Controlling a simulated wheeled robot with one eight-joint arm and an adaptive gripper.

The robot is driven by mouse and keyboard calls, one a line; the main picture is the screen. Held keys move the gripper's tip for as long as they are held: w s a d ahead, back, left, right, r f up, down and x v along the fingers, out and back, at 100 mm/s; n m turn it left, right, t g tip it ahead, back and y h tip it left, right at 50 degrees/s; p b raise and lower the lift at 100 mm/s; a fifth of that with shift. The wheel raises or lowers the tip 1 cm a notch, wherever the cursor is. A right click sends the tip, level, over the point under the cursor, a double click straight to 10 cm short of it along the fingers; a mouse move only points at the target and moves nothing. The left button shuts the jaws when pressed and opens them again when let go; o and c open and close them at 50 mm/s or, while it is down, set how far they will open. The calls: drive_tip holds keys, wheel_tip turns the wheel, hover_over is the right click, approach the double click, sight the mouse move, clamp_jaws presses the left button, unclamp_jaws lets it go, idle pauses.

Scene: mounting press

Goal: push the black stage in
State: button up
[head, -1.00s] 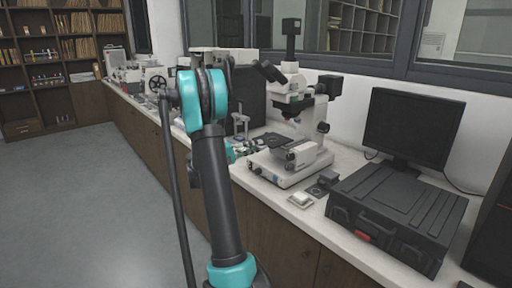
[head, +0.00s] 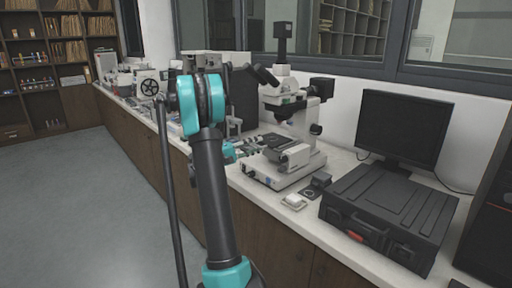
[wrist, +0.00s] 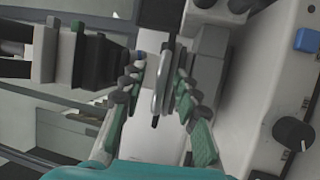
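In the wrist view my gripper (wrist: 157,95) reaches up the picture with its two green-padded fingers apart. Upright metal parts (wrist: 163,75) show between and beyond the fingers; I cannot tell whether they touch. A black block (wrist: 90,68) beside grey-white pieces is left of the fingers; it may be the black stage, but I cannot be sure. In the head view my arm hides much of the gripper, and the stage is not clearly made out there.
A white microscope (head: 285,160) stands on the bench right of my arm. A white housing with a blue button and black knob (wrist: 293,133) is close on the gripper's right. A black case (head: 390,212) and monitor (head: 402,128) are farther right. The floor (head: 80,210) is clear.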

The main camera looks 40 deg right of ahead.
drive_tip(key=v, duration=1.2)
drive_tip(key=shift+a, duration=0.1)
